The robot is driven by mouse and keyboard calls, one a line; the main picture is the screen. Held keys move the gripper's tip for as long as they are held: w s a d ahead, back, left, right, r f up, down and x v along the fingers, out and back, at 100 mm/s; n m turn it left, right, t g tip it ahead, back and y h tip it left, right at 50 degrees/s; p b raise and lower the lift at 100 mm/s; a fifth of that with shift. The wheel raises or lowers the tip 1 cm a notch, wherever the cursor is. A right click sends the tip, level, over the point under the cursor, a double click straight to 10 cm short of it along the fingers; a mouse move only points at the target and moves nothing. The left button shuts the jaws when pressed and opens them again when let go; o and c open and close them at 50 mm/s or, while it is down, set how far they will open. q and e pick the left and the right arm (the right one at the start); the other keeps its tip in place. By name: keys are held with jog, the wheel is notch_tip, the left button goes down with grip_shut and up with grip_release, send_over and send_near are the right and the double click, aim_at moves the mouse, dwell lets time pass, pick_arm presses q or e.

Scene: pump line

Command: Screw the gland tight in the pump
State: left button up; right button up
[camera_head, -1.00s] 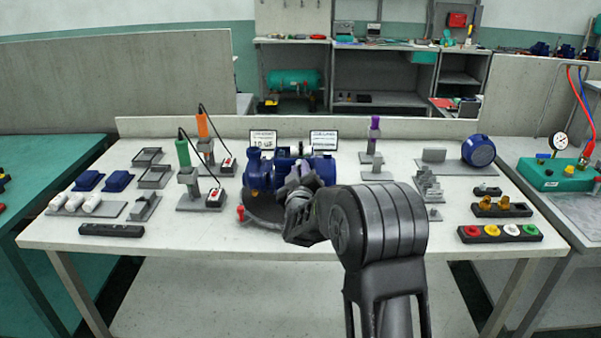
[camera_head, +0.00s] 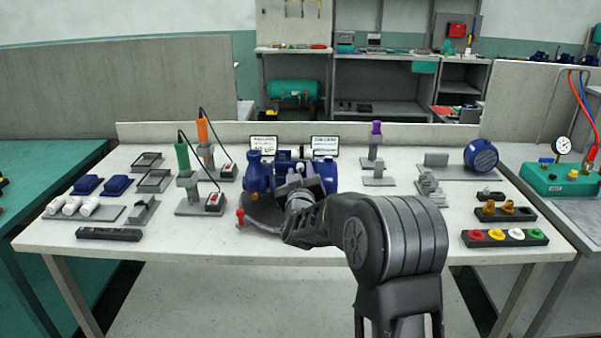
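The blue pump (camera_head: 258,176) stands on a dark round base (camera_head: 262,215) at the middle of the table. My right arm reaches in from the front right, and my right gripper (camera_head: 294,184) is at the front of the pump body. The wrist and arm cover its fingertips, so I cannot see whether it is open or shut. The gland is not visible; the gripper and pump hide that spot. My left gripper is not in view.
Green and orange-handled drivers (camera_head: 183,155) stand in holders to the left. White cylinders (camera_head: 88,206) and blue blocks lie at far left. At right are a purple-handled tool (camera_head: 375,138), a blue motor (camera_head: 480,155), brass fittings (camera_head: 508,207) and a strip of coloured caps (camera_head: 515,234).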

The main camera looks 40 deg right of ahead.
jog(key=shift+a+r+n+p, duration=0.1)
jog(key=shift+r+n+p, duration=0.15)
jog(key=shift+n+p, duration=0.6)
jog(key=shift+f+n+p, duration=0.1)
jog(key=shift+n+p, duration=0.45)
jog(key=shift+n, duration=0.1)
jog(key=shift+s+f+b, duration=0.1)
jog(key=shift+f+b, duration=0.15)
jog(key=shift+b, duration=0.05)
jog(key=shift+d, duration=0.2)
jog(key=shift+c, duration=0.3)
grip_shut()
